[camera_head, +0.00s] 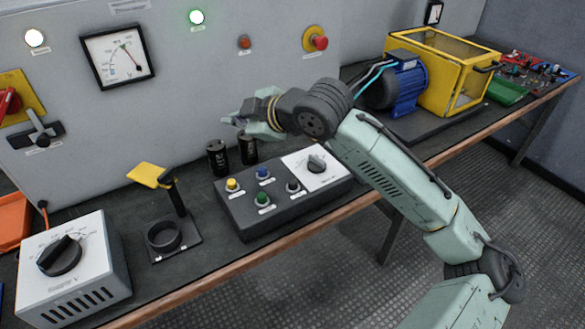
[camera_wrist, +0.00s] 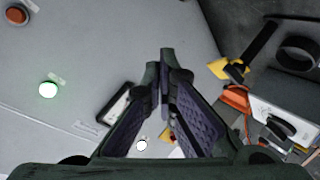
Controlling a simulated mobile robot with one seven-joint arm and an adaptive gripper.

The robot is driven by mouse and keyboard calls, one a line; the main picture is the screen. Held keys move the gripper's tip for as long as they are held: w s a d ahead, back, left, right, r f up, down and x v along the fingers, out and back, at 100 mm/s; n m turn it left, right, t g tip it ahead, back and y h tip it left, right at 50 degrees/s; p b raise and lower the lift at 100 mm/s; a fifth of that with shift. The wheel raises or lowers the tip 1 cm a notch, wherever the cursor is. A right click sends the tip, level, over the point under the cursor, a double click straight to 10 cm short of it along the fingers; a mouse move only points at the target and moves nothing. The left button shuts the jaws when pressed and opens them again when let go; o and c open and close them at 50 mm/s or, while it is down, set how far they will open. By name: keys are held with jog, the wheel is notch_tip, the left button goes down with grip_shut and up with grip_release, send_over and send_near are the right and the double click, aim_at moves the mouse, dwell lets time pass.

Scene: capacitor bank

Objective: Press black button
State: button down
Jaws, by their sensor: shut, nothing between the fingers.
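The black button (camera_head: 293,186) sits at the right end of a small group of buttons on a dark control box (camera_head: 285,216) on the bench. Beside it on the box are a yellow button (camera_head: 232,184), a blue button (camera_head: 263,172) and a green button (camera_head: 262,198). My gripper (camera_head: 233,120) is above and behind the box, in front of the grey panel, pointing left and apart from the buttons. In the wrist view my gripper's fingers (camera_wrist: 165,72) meet at their tips and hold nothing. The black button does not show in the wrist view.
Two black cylinders (camera_head: 218,157) stand behind the box. A white panel with a dial (camera_head: 316,163) lies on the box's right. A yellow lever (camera_head: 149,175) and a white dial unit (camera_head: 74,272) stand left. A blue motor (camera_head: 405,86) is right. Grey panel (camera_head: 200,75) behind.

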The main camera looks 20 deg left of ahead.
aim_at(291, 184)
jog(key=w+d+f+h, duration=0.1)
jog(key=d+f, duration=0.1)
jog(key=d, duration=0.3)
jog(key=w+d+f+m+h+p, duration=0.1)
jog(key=w+d+f+h, duration=0.1)
jog(key=d, duration=0.3)
jog(key=shift+w+d+f+g+h, duration=0.15)
jog(key=shift+d+f+g+h, duration=0.15)
jog(key=shift+f, duration=0.2)
notch_tip(291, 184, down, 9)
jog(key=b, duration=0.6)
jog(key=shift+a+r+b, duration=0.1)
jog(key=shift+r+b, duration=0.05)
jog(key=shift+b, duration=0.15)
jog(key=shift+f+b, duration=0.3)
jog(key=shift+f, duration=0.15)
jog(key=shift+f+b, duration=0.7)
jog(key=shift+f, duration=0.25)
dwell(1.0)
dwell(0.4)
jog(key=shift+r+p, duration=1.1)
jog(key=shift+r, duration=0.25)
